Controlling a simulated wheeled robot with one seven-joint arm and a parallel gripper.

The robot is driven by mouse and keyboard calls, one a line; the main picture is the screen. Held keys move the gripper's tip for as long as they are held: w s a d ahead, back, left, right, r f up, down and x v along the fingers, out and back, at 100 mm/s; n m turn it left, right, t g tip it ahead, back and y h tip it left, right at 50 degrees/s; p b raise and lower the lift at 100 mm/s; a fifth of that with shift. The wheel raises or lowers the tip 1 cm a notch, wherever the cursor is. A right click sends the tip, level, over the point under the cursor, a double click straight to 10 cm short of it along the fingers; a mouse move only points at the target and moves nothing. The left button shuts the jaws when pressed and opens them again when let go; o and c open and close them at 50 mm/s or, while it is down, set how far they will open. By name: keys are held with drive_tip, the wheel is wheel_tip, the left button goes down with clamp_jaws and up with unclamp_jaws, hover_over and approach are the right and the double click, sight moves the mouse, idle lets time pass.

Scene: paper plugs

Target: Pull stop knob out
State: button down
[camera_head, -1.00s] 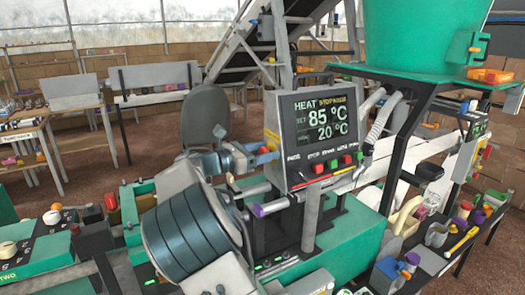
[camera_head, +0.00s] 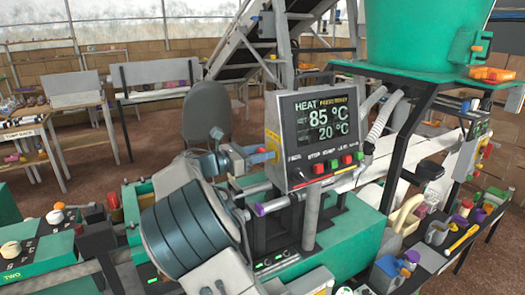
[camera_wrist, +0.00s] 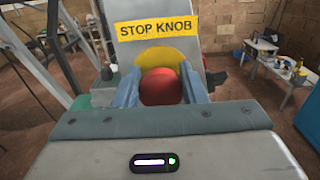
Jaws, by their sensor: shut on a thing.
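The stop knob (camera_wrist: 160,87) is a red round knob in front of a yellow disc (camera_wrist: 161,57) in the wrist view. A yellow label (camera_wrist: 157,29) reading STOP KNOB sits above it. My gripper (camera_wrist: 160,90) has its blue fingers on both sides of the knob and is shut on it. In the head view my gripper (camera_head: 250,156) is at the left side of the grey control panel (camera_head: 279,173). The knob cannot be made out clearly there. Whether it is pulled out from its base cannot be told.
The panel's screen (camera_head: 320,118) shows HEAT, 85 °C and 20 °C, with red and green buttons (camera_head: 331,165) below. A large green hopper (camera_head: 418,35) stands at the right. A conveyor (camera_head: 262,42) rises behind.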

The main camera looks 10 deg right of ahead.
drive_tip(key=c, duration=1.2)
unclamp_jaws()
drive_tip(key=shift+a, duration=0.15)
drive_tip(key=shift+c, duration=0.2)
drive_tip(key=o, duration=0.4)
drive_tip(key=shift+s+a, duration=0.1)
drive_tip(key=shift+a, duration=0.15)
drive_tip(key=shift+c, duration=0.2)
drive_tip(key=shift+d, duration=0.25)
drive_tip(key=b+v, duration=0.2)
drive_tip(key=v, duration=1.2)
